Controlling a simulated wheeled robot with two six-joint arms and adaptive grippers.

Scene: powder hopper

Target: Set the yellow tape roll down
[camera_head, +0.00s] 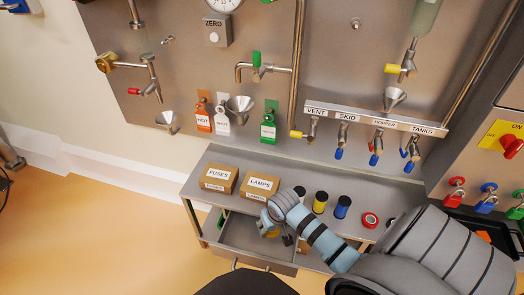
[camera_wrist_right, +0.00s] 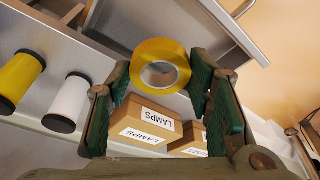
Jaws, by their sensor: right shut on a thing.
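The yellow tape roll (camera_wrist_right: 160,47) shows as a ring with an open centre in the right wrist view. It sits between the green-padded fingertips of my right gripper (camera_wrist_right: 160,78), which is shut on it. In the head view the right gripper (camera_head: 275,230) is above the open drawer of the bench, in front of the LAMPS box. Only a small yellow patch of the tape roll (camera_head: 272,234) shows there, the rest hidden by the gripper. My left gripper is not in view.
A steel bench (camera_head: 283,180) carries the FUSES box (camera_head: 219,179), the LAMPS box (camera_head: 260,186), a yellow spool (camera_head: 320,202), a blue spool (camera_head: 342,207) and a red tape roll (camera_head: 370,220). The drawer (camera_head: 235,240) below stands open. A panel with valves and funnels rises behind.

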